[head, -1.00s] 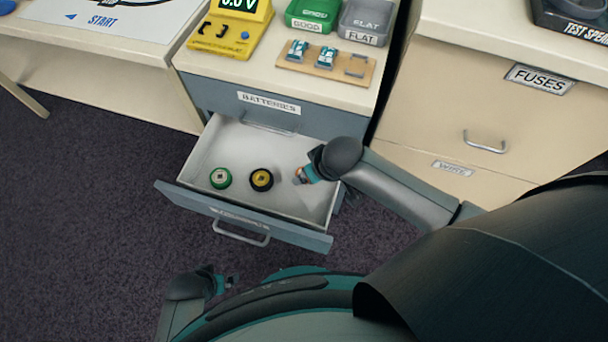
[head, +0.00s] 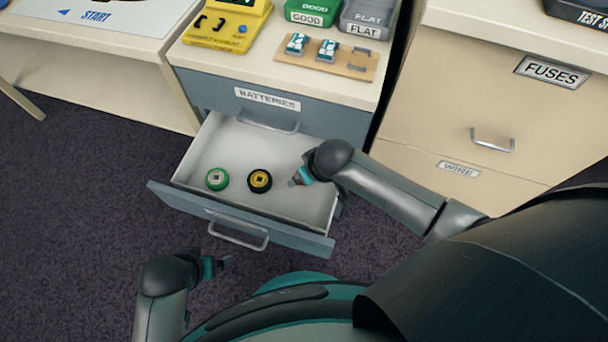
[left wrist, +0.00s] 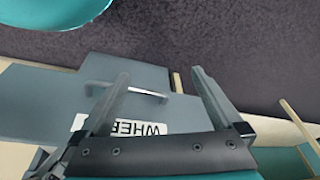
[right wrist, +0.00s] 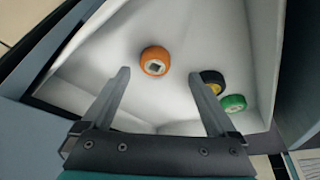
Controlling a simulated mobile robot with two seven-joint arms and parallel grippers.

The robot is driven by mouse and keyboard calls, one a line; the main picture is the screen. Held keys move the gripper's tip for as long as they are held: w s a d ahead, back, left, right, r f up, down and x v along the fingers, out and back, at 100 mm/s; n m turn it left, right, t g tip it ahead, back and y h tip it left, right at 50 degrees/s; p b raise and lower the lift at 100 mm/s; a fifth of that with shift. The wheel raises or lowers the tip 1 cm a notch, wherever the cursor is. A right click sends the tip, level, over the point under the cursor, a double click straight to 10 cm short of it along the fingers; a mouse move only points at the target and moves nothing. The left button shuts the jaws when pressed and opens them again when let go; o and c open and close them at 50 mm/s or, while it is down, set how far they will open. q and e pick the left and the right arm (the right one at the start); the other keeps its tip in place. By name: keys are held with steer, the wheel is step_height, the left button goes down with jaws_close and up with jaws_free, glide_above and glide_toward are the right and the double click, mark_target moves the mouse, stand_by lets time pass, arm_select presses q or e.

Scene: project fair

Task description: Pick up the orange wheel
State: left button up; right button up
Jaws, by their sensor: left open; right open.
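The orange wheel (right wrist: 155,61) lies on the white floor of the open drawer (head: 290,207), seen in the right wrist view. In the head view my right gripper and arm hide it. My right gripper (head: 295,181) is open and empty above the right part of the drawer. In its wrist view the wheel shows between and just beyond the fingertips (right wrist: 159,73), not gripped. My left gripper (head: 227,262) is open and empty, low in front of the drawer. The left wrist view shows its spread fingers (left wrist: 160,73) and the drawer front with its handle and label.
A green wheel (head: 217,179) and a yellow-and-black wheel (head: 260,181) lie in the same drawer, left of my right gripper. The drawer walls surround them. Above are the batteries drawer (head: 268,99) and a wooden battery board (head: 327,61). A fuses cabinet (head: 500,100) stands to the right.

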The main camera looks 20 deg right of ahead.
steer(key=b+x, duration=0.4)
steer(key=shift+w+d+f, duration=0.25)
steer(key=shift+w, duration=0.1)
arm_select(q)
step_height(320, 180, up, 9)
steer(key=w+t, duration=0.1)
steer(key=shift+t, duration=0.3)
arm_select(e)
steer(key=shift+w+f, duration=0.1)
steer(key=shift+f, duration=0.1)
steer(key=c, duration=1.4)
arm_select(q)
steer(key=shift+f, duration=0.1)
arm_select(e)
steer(key=shift+r, duration=0.1)
